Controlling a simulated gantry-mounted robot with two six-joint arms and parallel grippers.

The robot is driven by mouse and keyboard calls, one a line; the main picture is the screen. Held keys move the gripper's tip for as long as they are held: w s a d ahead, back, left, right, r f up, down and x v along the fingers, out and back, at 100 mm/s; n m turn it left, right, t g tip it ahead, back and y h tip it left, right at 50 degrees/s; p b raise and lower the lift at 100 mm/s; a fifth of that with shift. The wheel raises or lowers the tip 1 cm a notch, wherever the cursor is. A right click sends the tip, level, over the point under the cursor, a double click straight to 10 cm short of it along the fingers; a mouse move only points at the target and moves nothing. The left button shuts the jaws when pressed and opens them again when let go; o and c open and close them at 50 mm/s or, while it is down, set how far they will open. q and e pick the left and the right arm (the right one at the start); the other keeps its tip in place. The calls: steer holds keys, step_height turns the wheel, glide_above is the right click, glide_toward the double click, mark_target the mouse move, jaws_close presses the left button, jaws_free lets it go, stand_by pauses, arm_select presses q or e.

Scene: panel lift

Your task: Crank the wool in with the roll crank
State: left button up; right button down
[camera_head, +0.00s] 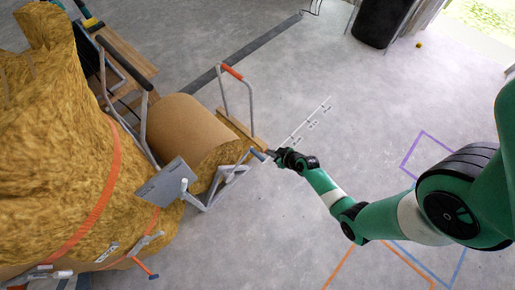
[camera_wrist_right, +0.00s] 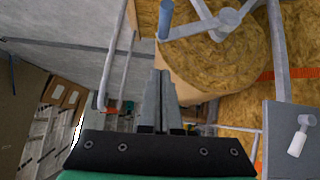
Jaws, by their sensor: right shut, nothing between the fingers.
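The wool roll (camera_head: 185,128) has a brown paper-like wrap and a fuzzy yellow-brown wool end (camera_wrist_right: 220,62) facing my right gripper. The roll crank (camera_head: 222,178) is a grey spoked metal piece in front of that end. Its blue handle (camera_head: 257,154) also shows upright near the top of the right wrist view (camera_wrist_right: 166,20). My right gripper (camera_head: 274,154) is shut and empty, its tips close to the handle. My left gripper is not in view.
A large wool-covered mass (camera_head: 50,130) with orange straps fills the left side. A grey plate (camera_head: 166,182) stands near the crank. A grey frame with an orange-red grip (camera_head: 232,72) rises behind the roll. Open concrete floor (camera_head: 350,90) lies to the right.

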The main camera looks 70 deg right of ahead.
steer(key=b, duration=0.7)
glide_above(256, 153)
steer(key=s+a, duration=0.1)
steer(key=s, duration=0.2)
steer(key=f, duration=0.8)
steer(key=shift+a, duration=0.2)
steer(key=shift+w+d+f+b, duration=0.1)
steer(key=shift+f+b, duration=0.5)
steer(key=shift+b, duration=0.05)
steer(key=shift+w+d+f+b, duration=0.1)
steer(key=shift+f+b, duration=0.5)
steer(key=shift+s+f+b, duration=0.2)
steer(key=shift+f+b, duration=0.2)
steer(key=shift+f, duration=0.15)
steer(key=shift+w+r, duration=0.1)
